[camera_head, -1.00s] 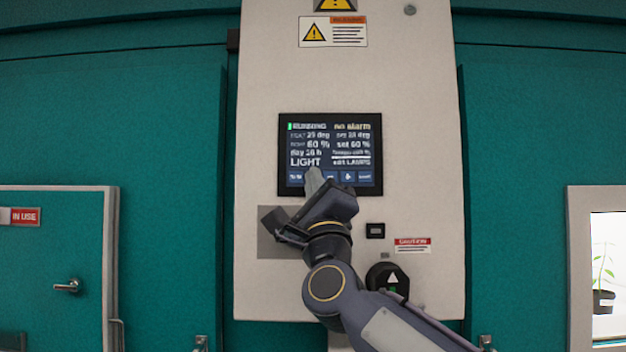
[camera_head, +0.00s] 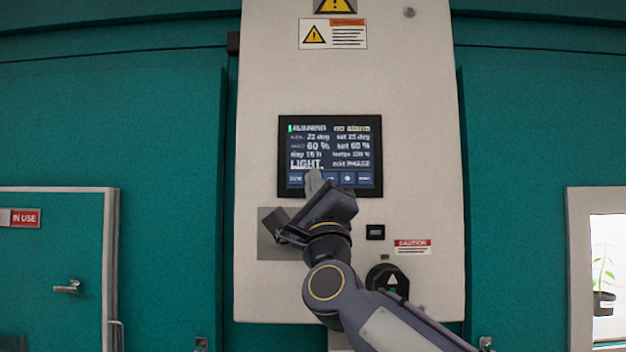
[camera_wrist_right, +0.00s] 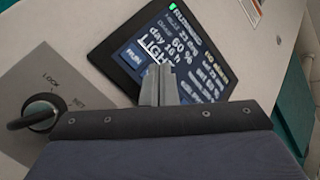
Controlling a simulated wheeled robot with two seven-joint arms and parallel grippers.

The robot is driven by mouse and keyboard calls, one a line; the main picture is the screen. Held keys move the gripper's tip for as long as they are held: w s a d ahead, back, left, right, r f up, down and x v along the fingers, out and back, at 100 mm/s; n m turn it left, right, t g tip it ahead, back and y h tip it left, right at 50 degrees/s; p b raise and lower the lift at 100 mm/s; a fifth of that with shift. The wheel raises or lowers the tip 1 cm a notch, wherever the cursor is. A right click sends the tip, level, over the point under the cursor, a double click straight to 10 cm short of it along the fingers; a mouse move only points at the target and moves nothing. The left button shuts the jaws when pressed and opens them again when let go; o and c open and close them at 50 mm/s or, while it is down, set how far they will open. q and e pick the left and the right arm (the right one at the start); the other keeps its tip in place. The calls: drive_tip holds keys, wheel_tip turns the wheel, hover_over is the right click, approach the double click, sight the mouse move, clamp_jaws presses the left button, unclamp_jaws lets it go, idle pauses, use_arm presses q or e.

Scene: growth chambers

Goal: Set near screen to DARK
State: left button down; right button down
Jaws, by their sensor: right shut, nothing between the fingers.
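The near screen (camera_head: 330,140) is a dark panel on a pale cabinet. It reads RUNNING, "day 16 h", a large underlined LIGHT, and what looks like "edit PHASE" at lower right. A row of blue buttons runs along its bottom. My right gripper (camera_head: 314,180) is shut and empty, its fingertips in front of the button row at the screen's lower left, hiding part of it. In the right wrist view the screen (camera_wrist_right: 185,40) is tilted, and the shut fingers (camera_wrist_right: 158,75) overlap its lower edge. I cannot tell whether they touch it. My left gripper is not in view.
A grey plate with a key switch (camera_wrist_right: 40,112), marked LOCK and SET, sits just below left of the screen. A black round knob (camera_head: 388,280) and a caution label (camera_head: 412,246) are at lower right. Teal doors flank the cabinet; a plant (camera_head: 604,290) shows at right.

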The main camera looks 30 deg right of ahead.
drive_tip(key=shift+s+a, duration=0.4)
drive_tip(key=shift+s, duration=0.25)
drive_tip(key=s+a, duration=0.1)
drive_tip(key=s, duration=0.2)
drive_tip(key=s+a+b, duration=0.1)
drive_tip(key=shift+s+a, duration=0.15)
drive_tip(key=shift+a, duration=0.15)
idle(3.3)
